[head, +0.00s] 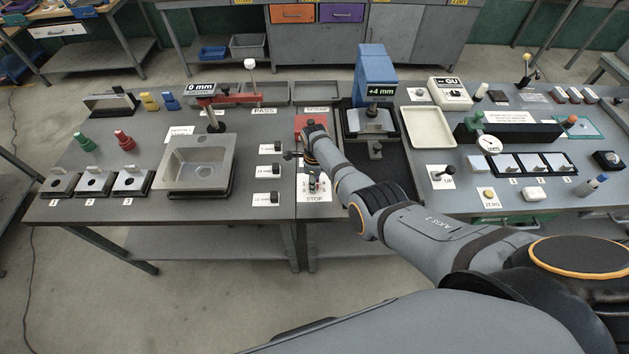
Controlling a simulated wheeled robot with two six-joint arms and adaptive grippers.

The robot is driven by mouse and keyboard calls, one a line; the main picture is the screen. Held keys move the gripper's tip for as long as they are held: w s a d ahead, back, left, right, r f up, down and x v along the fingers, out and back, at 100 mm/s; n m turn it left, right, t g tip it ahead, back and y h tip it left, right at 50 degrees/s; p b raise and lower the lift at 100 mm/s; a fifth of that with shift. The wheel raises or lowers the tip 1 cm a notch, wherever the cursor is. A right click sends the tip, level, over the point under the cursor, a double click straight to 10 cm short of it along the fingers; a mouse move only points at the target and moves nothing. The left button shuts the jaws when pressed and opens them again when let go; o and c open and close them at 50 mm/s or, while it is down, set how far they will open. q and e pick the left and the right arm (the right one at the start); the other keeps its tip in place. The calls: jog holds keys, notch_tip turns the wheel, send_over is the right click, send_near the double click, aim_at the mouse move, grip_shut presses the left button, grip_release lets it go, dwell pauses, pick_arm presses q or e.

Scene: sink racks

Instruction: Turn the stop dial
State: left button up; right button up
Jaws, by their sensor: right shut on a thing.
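The white plate marked STOP (314,198) lies near the front edge of the dark bench, left of my right forearm. My right arm comes in from the right and bends over the bench. My right gripper (314,180) points down at the stop dial on this plate and is shut on it. The fingers and the wrist hide most of the dial, so its turn angle does not show. My left gripper is not in view.
Left of the plate are several small labelled knobs (275,172) and a grey metal basin (196,164). Behind the wrist is a red block (303,121). A blue machine reading +4 mm (375,64) stands behind my forearm, with a cream tray (428,128) beside it.

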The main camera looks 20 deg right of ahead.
jog(key=shift+w+r+m, duration=0.1)
jog(key=shift+m, duration=1.9)
jog(key=o, duration=1.2)
jog(key=shift+c, duration=0.2)
notch_tip(320, 180, up, 12)
